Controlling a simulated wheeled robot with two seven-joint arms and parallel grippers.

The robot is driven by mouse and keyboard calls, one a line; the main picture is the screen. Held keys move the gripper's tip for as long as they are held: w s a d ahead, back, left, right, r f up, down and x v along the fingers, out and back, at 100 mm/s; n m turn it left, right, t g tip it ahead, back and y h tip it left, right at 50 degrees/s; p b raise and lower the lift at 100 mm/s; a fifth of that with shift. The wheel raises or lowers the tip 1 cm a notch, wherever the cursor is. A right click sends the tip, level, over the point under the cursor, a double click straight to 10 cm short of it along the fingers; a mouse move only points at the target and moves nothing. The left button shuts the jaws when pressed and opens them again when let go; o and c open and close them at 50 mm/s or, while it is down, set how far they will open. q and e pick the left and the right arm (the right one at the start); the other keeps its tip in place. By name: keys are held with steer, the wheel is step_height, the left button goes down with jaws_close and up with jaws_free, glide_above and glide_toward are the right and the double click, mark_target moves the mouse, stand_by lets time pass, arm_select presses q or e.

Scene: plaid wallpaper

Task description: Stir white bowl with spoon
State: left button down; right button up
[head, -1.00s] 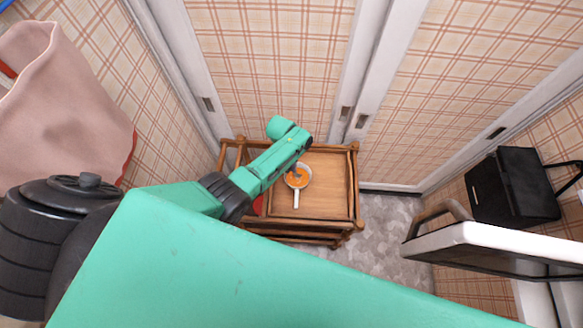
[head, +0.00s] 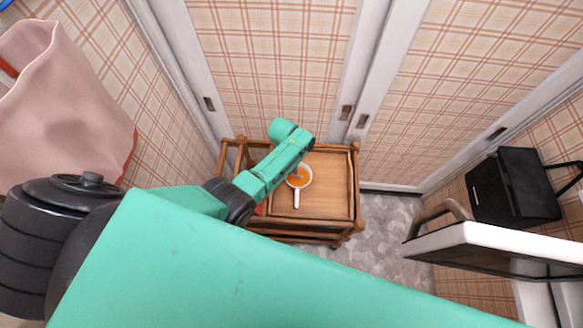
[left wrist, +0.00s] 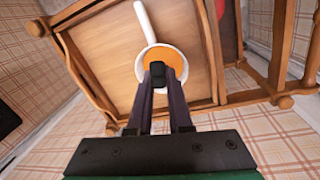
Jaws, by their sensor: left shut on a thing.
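The white bowl (head: 306,181) stands on a wooden cart and holds something orange. A white handle sticks out from it toward the bottom of the head view. The bowl also shows in the left wrist view (left wrist: 139,66), with its handle pointing up. My left gripper (left wrist: 159,78) is shut on a small dark thing (left wrist: 158,71), apparently the spoon's handle, over the bowl. In the head view, a small grey piece shows against the orange contents, likely part of the spoon. Most of the spoon is hidden by the fingers and arm. My right gripper is not in view.
The wooden cart (head: 335,190) has raised rails and posts around its top; its right side is bare. White-framed doors stand close behind it. A pink bag (head: 65,110) hangs at left. A black bag (head: 513,188) and a white-edged panel (head: 500,240) are at right.

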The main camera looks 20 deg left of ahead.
arm_select(q)
steer(key=shift+a, duration=0.1)
steer(key=shift+s+a+r, duration=0.1)
steer(key=shift+s+r, duration=0.3)
steer(key=shift+r, duration=0.6)
steer(key=shift+s+a+r, duration=0.1)
steer(key=shift+s+r, duration=0.3)
steer(key=shift+r, duration=0.6)
steer(key=shift+s+a+r, duration=0.1)
steer(key=shift+s+r, duration=0.3)
steer(key=shift+r, duration=0.6)
steer(key=shift+r, duration=2.5)
